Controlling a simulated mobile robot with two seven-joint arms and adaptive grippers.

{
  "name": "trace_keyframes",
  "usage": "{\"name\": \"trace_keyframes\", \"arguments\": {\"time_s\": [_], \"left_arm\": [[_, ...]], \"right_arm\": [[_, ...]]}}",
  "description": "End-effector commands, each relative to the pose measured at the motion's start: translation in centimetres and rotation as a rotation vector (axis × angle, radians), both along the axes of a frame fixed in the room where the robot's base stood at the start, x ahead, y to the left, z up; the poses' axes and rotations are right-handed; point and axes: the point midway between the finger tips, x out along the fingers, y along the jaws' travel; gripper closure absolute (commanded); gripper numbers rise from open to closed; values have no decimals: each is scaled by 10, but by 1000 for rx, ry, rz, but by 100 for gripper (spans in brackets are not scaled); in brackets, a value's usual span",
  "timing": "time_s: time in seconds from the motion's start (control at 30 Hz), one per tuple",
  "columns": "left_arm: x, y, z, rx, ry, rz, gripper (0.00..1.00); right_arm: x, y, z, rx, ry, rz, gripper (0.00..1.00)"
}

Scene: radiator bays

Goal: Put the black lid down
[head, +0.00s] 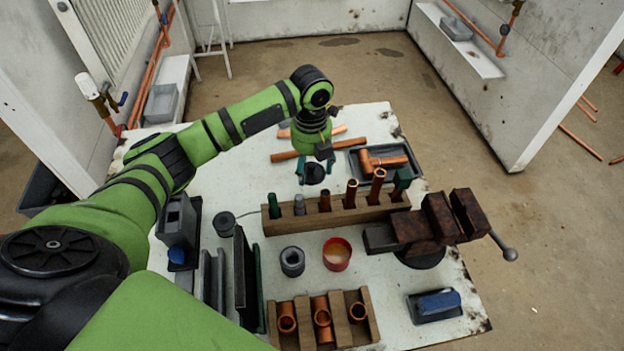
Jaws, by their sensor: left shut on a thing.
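My left gripper (315,166) reaches in over the far half of the white table (235,180). It points down and its green-tipped fingers are shut on the black lid (314,175), a small dark round piece. The lid is behind the wooden rack, seemingly just above the tabletop; I cannot tell whether it touches. My right gripper is out of view.
A wooden rack (335,213) holds upright copper tubes. Beside it are a rusty vise (430,222), a tray with copper fittings (384,160), a grey roll (292,261), a wooden divider box (352,331) and a blue block (437,303). Loose copper pipes (305,150) lie behind. Bare tabletop lies left of the gripper.

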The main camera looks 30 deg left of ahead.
Motion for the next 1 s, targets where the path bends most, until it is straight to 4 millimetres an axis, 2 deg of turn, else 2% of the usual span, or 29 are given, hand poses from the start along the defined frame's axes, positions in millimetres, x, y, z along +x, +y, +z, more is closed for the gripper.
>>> {"name": "trace_keyframes", "arguments": {"time_s": [0.27, 0.43, 0.83, 0.87, 0.9, 1.0], "left_arm": [[-1, 0, -26, 0, 2, 1, 52], [-1, 0, -50, 1, 3, 2, 52], [0, 0, -58, 0, -1, 1, 52], [0, 0, -57, 0, -1, 1, 27], [0, 0, -57, 0, -1, 1, 11], [0, 0, -57, 0, -1, 1, 11]], "right_arm": [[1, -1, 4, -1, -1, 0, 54], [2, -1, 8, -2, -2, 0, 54], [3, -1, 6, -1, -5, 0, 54], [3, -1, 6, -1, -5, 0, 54], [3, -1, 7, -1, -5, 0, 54], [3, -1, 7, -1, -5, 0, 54]]}}
